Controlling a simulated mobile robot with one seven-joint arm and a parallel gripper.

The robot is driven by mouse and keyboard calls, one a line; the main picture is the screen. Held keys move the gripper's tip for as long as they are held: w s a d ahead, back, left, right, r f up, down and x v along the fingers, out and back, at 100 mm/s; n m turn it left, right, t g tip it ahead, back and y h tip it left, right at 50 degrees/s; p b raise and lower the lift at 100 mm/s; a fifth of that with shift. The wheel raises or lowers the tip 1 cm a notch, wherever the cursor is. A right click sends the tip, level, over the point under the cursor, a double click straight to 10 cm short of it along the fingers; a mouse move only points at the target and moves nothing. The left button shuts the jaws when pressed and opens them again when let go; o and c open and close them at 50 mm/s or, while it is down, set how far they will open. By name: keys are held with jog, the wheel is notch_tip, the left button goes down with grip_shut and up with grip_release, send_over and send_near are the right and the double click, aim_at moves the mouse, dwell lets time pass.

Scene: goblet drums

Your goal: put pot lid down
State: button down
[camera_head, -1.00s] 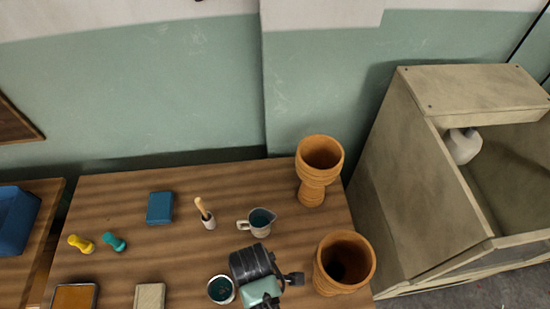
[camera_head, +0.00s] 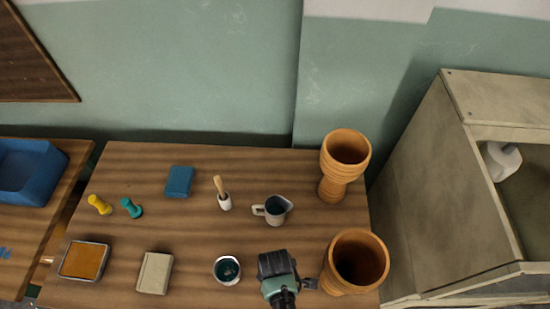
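No pot lid can be made out in this view. My gripper (camera_head: 310,284) is at the bottom centre, at the end of my dark and green wrist, which hides part of the table. A second goblet drum (camera_head: 345,165) stands behind, at the table's back right. Both are orange-brown and open at the top.
A cabinet (camera_head: 440,190) stands right. The table's middle left has free room.

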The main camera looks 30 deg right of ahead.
jog(key=shift+f, duration=0.2)
jog(key=c, duration=0.6)
grip_release()
jog(key=shift+c, duration=0.2)
jog(key=shift+r, duration=0.1)
notch_tip(320, 180, up, 12)
jog(key=p, duration=0.2)
jog(key=shift+r, duration=0.1)
